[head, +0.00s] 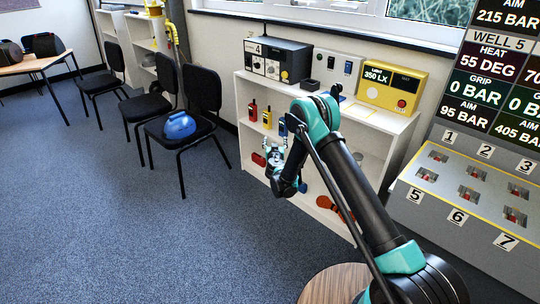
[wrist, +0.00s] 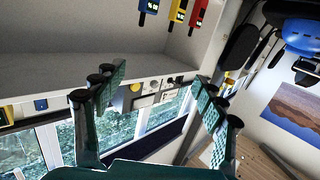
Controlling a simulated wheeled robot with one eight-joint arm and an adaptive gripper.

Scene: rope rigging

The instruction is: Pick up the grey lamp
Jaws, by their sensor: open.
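I cannot make out a grey lamp for sure in either view; my arm hides part of the shelf unit. My gripper (head: 275,157) is in front of the left part of the white shelf unit (head: 240,105). In the wrist view my gripper (wrist: 160,92) has its two fingers spread wide, with nothing between them. Red (head: 252,110), yellow (head: 266,117) and blue (head: 282,126) handheld devices stand in a row on the middle shelf. The wrist view, turned over, shows the blue (wrist: 147,9), yellow (wrist: 177,11) and red (wrist: 198,15) devices along its top edge.
A red item (head: 258,160) and an orange-red item (head: 325,203) lie low in the unit. A dark box (head: 278,60) and a yellow box (head: 392,88) stand on top. A blue helmet (head: 179,126) rests on a chair. The carpet at left is clear.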

